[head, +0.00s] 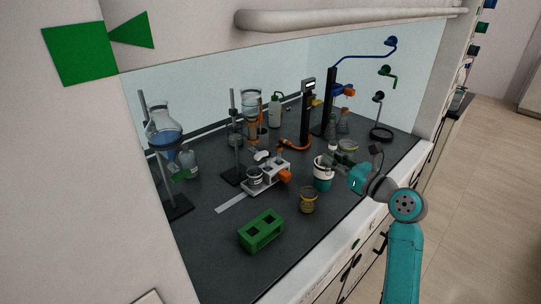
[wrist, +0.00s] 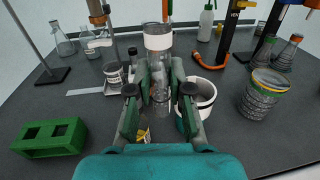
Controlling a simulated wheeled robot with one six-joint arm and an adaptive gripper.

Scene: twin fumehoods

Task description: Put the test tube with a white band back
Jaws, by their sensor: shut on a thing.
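A clear test tube with a white band (wrist: 158,42) stands roughly upright between the fingers of my gripper (wrist: 160,88) in the wrist view. My gripper is shut on it; the band is above the fingers. In the head view my gripper (head: 345,160) is at the right, near the counter's front edge, and the tube is hard to make out there. A green rack with square openings (head: 262,231) stands on the counter at the front left, apart from my gripper. It also shows at the left of the wrist view (wrist: 50,138), with its visible openings looking empty.
A yellow-rimmed glass (wrist: 265,96) is right in the wrist view. Stands with flasks line the back.

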